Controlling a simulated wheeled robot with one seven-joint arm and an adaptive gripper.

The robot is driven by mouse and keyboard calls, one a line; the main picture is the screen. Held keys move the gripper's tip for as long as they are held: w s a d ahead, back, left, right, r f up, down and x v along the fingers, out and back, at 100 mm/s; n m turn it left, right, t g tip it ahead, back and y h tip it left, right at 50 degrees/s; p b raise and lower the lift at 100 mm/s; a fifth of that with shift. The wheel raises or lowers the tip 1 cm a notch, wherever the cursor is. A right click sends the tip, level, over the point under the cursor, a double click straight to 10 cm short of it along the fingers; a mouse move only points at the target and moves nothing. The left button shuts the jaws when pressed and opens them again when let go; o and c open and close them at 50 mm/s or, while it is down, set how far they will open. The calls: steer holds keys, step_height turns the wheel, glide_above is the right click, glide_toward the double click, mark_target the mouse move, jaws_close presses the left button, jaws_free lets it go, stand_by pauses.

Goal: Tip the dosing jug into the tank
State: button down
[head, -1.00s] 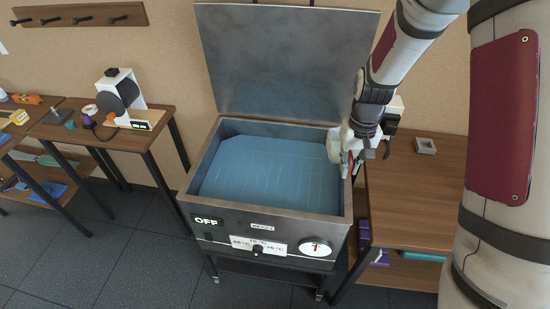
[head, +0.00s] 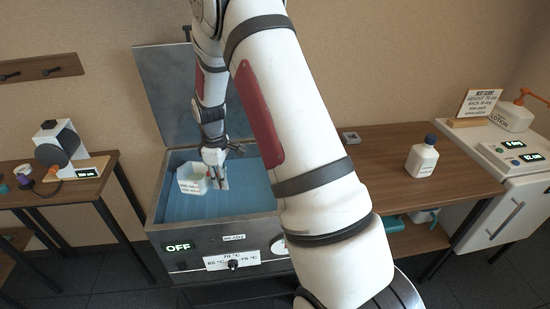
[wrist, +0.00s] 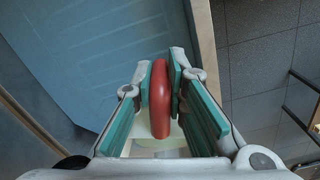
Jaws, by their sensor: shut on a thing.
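The tank (head: 172,236) is a metal bath with its lid (head: 170,90) raised and a blue interior (head: 243,200). My gripper (head: 221,178) is at the jug's right side. In the wrist view its teal-padded fingers (wrist: 162,95) are shut on the jug's red handle (wrist: 160,100). A pale part of the jug (wrist: 155,150) shows below the handle. The jug looks roughly upright; its contents cannot be made out.
The tank's display (head: 178,247) reads OFF. A wooden table (head: 375,165) with a white, blue-capped bottle (head: 422,157) stands right of the tank. Another table (head: 75,187) with a device stands left. My arm hides the tank's right side in the head view.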

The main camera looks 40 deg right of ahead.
steer(key=d+f+n, duration=0.3)
steer(key=d+n, duration=0.7)
steer(key=d, duration=1.2)
steer(key=shift+s+d, duration=0.3)
steer(key=shift+s, duration=0.1)
steer(key=shift+d+f, duration=0.1)
steer(key=shift+r+h+p, duration=0.65)
steer(key=shift+r+h, duration=1.65)
steer(key=shift+r, duration=0.25)
steer(key=shift+a, duration=0.25)
steer(key=shift+a+r+h, duration=0.15)
steer(key=shift+r+h, duration=0.35)
steer(key=shift+h, duration=0.1)
